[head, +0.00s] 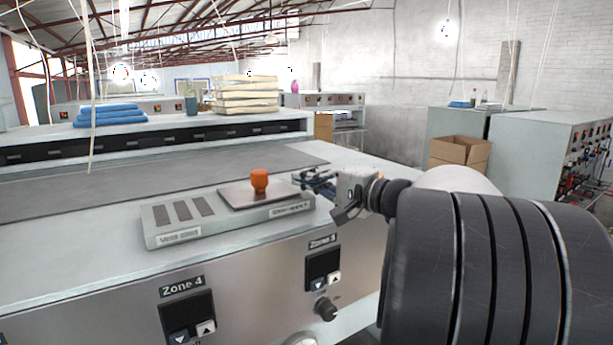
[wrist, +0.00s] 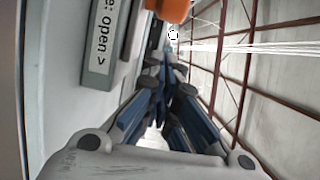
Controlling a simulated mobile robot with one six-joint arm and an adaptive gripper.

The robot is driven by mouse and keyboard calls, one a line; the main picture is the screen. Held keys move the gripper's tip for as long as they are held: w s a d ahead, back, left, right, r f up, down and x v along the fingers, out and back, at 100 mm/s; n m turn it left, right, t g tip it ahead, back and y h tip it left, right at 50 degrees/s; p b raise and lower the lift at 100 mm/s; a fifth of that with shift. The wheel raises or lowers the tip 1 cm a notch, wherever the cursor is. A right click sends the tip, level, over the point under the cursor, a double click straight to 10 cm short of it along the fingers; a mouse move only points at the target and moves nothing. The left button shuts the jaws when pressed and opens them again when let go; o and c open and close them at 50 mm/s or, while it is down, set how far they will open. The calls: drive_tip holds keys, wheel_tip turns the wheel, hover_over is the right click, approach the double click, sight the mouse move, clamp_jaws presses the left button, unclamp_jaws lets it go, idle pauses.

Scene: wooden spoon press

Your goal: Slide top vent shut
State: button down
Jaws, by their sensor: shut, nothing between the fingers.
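The vent unit (head: 222,222) is a low grey box on top of the machine. Three dark slots (head: 182,210) show uncovered at its left. A flat grey-brown slide plate (head: 233,198) lies over its right part. An upright orange knob (head: 259,181) stands on the plate. My gripper (head: 309,180) is shut and empty, just right of the plate, with its fingers pointing left toward the knob. A gap shows between fingertips and knob in the head view. In the wrist view the shut blue fingers (wrist: 167,62) lie below the knob (wrist: 170,9), which is cut by the top edge.
A label ending in "open >" (wrist: 102,35) is on the unit's side. Zone displays and knobs (head: 323,262) are on the machine's front panel. Blue cloths (head: 110,115) and a pale stack (head: 245,94) sit on the machine behind. The top around the unit is clear.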

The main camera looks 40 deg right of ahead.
sight(284, 194)
drive_tip(key=w+a, duration=0.1)
drive_tip(key=w+a+p, duration=0.1)
drive_tip(key=a, duration=0.1)
drive_tip(key=shift+w+r, duration=0.15)
drive_tip(key=shift+w, duration=0.1)
drive_tip(key=shift+w+a, duration=0.15)
drive_tip(key=shift+w, duration=0.05)
drive_tip(key=shift+w+f, duration=0.2)
drive_tip(key=shift+s, duration=0.1)
drive_tip(key=shift+s+r, duration=0.1)
drive_tip(key=shift+a+b, duration=0.35)
drive_tip(key=w+a+b, duration=0.1)
drive_tip(key=a+b, duration=0.2)
drive_tip(key=a, duration=0.2)
drive_tip(key=w+a+b, duration=0.1)
drive_tip(key=a+b, duration=0.3)
drive_tip(key=a, duration=0.1)
drive_tip(key=w+a+b, duration=0.1)
drive_tip(key=a+b, duration=0.2)
drive_tip(key=a, duration=0.2)
drive_tip(key=shift+w, duration=0.4)
drive_tip(key=shift+d, duration=0.2)
